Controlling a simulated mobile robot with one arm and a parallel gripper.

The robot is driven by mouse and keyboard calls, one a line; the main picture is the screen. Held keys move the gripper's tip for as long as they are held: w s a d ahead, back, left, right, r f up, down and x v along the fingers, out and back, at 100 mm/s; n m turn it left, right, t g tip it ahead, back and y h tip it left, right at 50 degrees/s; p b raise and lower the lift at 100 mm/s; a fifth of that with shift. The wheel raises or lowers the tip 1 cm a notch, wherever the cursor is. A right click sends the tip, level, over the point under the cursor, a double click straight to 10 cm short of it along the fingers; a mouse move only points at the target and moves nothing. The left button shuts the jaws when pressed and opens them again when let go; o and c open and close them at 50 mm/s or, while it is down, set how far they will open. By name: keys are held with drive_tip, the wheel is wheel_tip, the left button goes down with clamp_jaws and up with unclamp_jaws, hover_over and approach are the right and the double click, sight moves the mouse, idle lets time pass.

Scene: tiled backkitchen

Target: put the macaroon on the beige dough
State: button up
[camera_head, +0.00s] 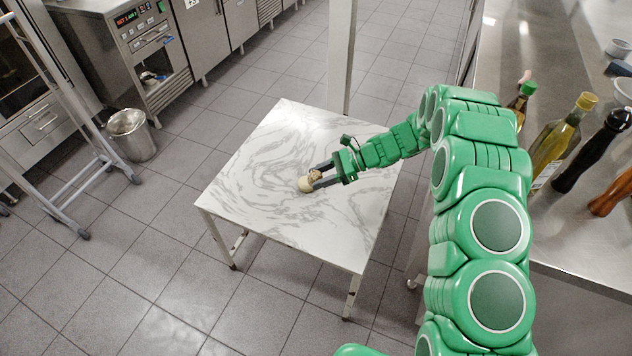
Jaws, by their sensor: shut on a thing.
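The beige dough (304,186) is a small pale round lump on the marble-topped table, near its middle. A small brown thing, which looks like the macaroon (314,175), is between the fingertips of my gripper (319,177). My gripper reaches in from the right and is shut on it. In this view the macaroon is right against the upper right side of the dough and overlaps it. I cannot tell whether it rests on the dough or is held just above or beside it. The fingers hide part of the macaroon.
The white marble table (260,170) is otherwise bare. A white post (341,60) stands behind it. A metal bin (131,135) stands on the floor at left.

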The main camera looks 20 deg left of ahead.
drive_tip(key=shift+w+r+m+t+y, duration=0.2)
drive_tip(key=shift+w+m+t+y, duration=0.15)
drive_tip(key=shift+m+t, duration=0.2)
drive_tip(key=m+t, duration=0.1)
drive_tip(key=m+t+y, duration=0.1)
drive_tip(key=t, duration=0.1)
drive_tip(key=m+t, duration=0.1)
drive_tip(key=m, duration=0.1)
drive_tip(key=shift+s+d+f+t+y, duration=0.15)
drive_tip(key=shift+d+f+t+y, duration=0.05)
drive_tip(key=shift+f+t+y, duration=0.1)
drive_tip(key=shift+s+f+m+t, duration=0.25)
drive_tip(key=shift+s+m+t, duration=0.2)
drive_tip(key=shift+s, duration=0.15)
drive_tip(key=shift+s+f+m+t, duration=0.2)
drive_tip(key=shift+s+m+t, duration=0.15)
drive_tip(key=shift+s, duration=0.2)
drive_tip(key=w+a+f, duration=0.4)
drive_tip(key=w+a, duration=0.1)
drive_tip(key=w, duration=0.2)
hover_over(306, 183)
drive_tip(key=d, duration=0.2)
wheel_tip(306, 183, down, 5)
drive_tip(key=shift+w+a+r, duration=0.1)
drive_tip(key=shift+w, duration=0.05)
drive_tip(key=shift+w+a+f, duration=0.25)
drive_tip(key=shift+w+f, duration=0.1)
drive_tip(key=shift+w+a+f, duration=0.1)
drive_tip(key=shift+a+f, duration=0.05)
drive_tip(key=shift+f, duration=1.6)
